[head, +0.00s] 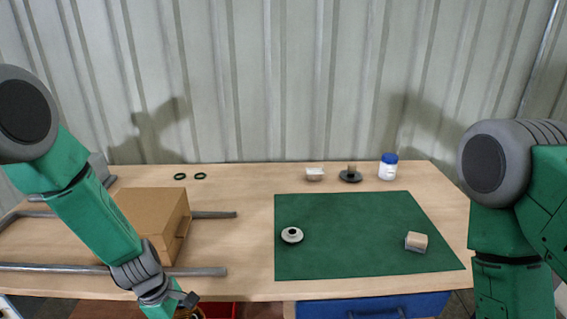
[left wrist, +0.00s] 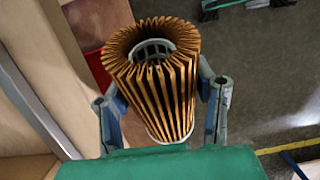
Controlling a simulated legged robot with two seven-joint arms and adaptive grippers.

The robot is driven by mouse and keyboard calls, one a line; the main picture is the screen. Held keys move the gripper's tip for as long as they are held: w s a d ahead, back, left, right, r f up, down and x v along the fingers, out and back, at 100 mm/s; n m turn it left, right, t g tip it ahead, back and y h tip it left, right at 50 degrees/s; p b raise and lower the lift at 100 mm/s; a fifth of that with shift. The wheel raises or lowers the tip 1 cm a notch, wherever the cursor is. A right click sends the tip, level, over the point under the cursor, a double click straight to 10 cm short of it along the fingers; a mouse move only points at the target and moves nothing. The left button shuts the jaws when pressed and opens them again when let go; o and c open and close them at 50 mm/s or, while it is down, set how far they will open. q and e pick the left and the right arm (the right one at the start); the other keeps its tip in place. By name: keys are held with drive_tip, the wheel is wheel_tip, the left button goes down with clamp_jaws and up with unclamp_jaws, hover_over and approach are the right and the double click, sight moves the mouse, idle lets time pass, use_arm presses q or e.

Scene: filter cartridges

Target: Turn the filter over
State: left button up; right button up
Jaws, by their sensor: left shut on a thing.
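The filter is an orange-brown pleated cylinder (left wrist: 160,85) with an open end, an inner cage showing in its core, and a pale rim at the other end. In the left wrist view the open end is at the top of the picture. My left gripper (left wrist: 162,90) is shut on the filter, one finger on each side. In the head view the left gripper (head: 184,301) is at the bottom edge, in front of the table, and only a sliver of the filter (head: 189,314) shows. My right arm stands at the right; its gripper is out of view.
A cardboard box (head: 150,215) and metal bars (head: 120,270) lie left.

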use_arm(q)
drive_tip(key=m, duration=0.3)
drive_tip(key=shift+f, duration=0.1)
drive_tip(key=m, duration=0.2)
drive_tip(key=shift+m, duration=0.4)
drive_tip(key=shift+s+a+n, duration=0.1)
drive_tip(key=shift+a+n, duration=0.05)
drive_tip(key=shift+n, duration=0.15)
drive_tip(key=n+p, duration=0.2)
drive_tip(key=n, duration=0.1)
drive_tip(key=shift+n, duration=0.3)
drive_tip(key=shift+n+p, duration=0.4)
drive_tip(key=shift+n, duration=0.2)
drive_tip(key=m, duration=0.3)
drive_tip(key=shift+m, duration=1.2)
